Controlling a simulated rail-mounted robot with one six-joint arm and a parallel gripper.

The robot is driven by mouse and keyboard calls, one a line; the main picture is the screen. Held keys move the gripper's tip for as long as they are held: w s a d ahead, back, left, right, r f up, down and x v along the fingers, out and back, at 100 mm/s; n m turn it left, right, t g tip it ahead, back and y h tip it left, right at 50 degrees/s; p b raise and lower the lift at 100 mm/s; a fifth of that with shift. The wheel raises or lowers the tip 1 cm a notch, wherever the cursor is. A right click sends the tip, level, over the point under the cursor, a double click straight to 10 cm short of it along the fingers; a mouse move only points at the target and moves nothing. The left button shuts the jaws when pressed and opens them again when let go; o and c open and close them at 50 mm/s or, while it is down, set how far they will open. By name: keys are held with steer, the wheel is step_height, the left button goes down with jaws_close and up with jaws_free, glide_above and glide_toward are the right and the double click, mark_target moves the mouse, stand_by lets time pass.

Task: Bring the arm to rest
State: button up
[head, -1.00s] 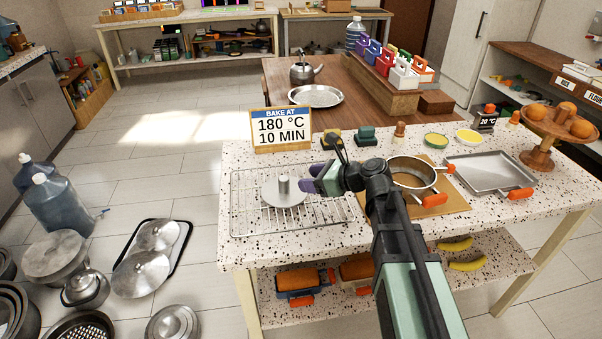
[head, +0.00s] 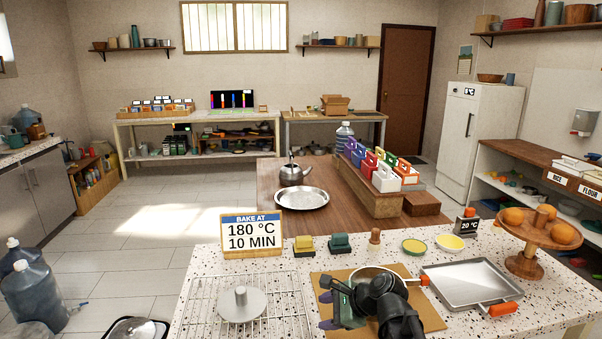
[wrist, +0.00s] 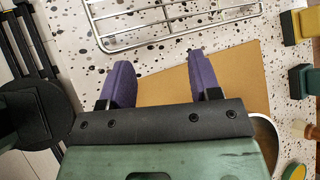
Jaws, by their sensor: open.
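My gripper (head: 328,311) is over the speckled worktop (head: 205,262), above the left part of a brown board (head: 425,313). In the wrist view its two purple fingers (wrist: 163,83) stand apart with nothing between them, over the board and the speckled top. A steel pan (head: 402,274) with an orange handle sits on the board, partly hidden behind my arm. A wire rack (head: 290,315) holding a round metal lid (head: 242,304) lies to the left of my gripper.
A bake sign (head: 252,236) stands behind the rack. A square tray (head: 470,284) and a wooden stand with oranges (head: 527,262) are at the right. Small blocks and bowls line the back edge. Water jugs (head: 35,292) stand on the floor at left.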

steer(key=s+d+n+h, duration=0.1)
steer(key=s+n, duration=0.1)
steer(key=s+d+f+n+g+h, duration=0.1)
steer(key=n, duration=0.1)
steer(key=s+d+f+n+g+h+p, duration=0.1)
steer(key=s+n, duration=0.1)
steer(key=n, duration=0.1)
steer(key=shift+s+d+f, duration=0.1)
steer(key=shift+s+d, duration=0.1)
steer(key=shift+s, duration=0.1)
steer(key=s+d+n+h, duration=0.2)
steer(key=n, duration=0.1)
steer(key=s+d+n+g+h+p, duration=0.1)
steer(key=s+d+n+h, duration=0.1)
steer(key=s+d+n, duration=0.1)
steer(key=s+d+n+g+h, duration=0.1)
steer(key=s+d+n+h, duration=0.1)
steer(key=n, duration=0.1)
steer(key=shift+s+d+f+n+p, duration=0.15)
steer(key=shift+d+f+n+p, duration=0.15)
steer(key=shift+f+p, duration=0.1)
steer(key=shift+o, duration=0.4)
